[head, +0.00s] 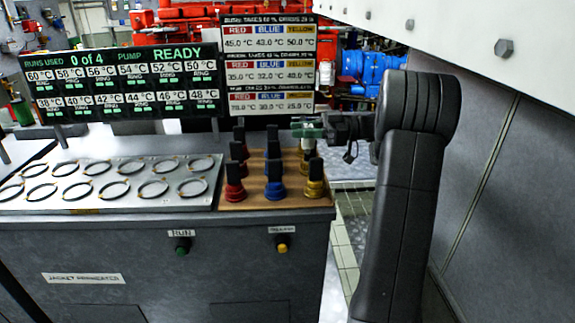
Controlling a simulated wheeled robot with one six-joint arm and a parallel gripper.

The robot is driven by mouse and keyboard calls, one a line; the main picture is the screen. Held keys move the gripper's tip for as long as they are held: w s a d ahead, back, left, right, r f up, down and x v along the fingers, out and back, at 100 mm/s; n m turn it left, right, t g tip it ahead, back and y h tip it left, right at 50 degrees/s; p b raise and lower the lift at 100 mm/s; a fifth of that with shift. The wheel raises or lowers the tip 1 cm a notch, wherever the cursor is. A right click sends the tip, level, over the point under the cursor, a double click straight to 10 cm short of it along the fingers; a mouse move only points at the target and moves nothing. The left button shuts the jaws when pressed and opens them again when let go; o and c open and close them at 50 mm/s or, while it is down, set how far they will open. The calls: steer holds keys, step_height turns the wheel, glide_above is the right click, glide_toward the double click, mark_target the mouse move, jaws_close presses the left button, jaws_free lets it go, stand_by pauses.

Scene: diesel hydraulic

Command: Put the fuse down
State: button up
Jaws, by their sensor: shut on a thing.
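My gripper (312,129) is at the end of my dark arm, above the back right of a brown board (245,200). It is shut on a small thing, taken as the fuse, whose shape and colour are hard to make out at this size. Green and pale parts show at the fingers. Black-topped pieces stand upright on the board in columns with red (235,190), blue (275,190) and yellow (314,187) bases. The gripper is over the yellow column. I cannot tell whether the held thing touches anything below.
A pale plate (100,201) with several dark rings lies left of the board. Two display panels (125,85) (268,60) stand behind. A green RUN button (182,247) and a yellow button (282,247) are on the bench front. A grey wall (520,170) closes the right side.

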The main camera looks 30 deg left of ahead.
step_height(320, 180, down, 9)
steer(key=shift+s+f+b, duration=0.1)
steer(key=shift+f+b, duration=0.05)
steer(key=shift+b, duration=0.25)
steer(key=shift+f, duration=0.1)
steer(key=o, duration=0.6)
steer(key=shift+o, duration=0.6)
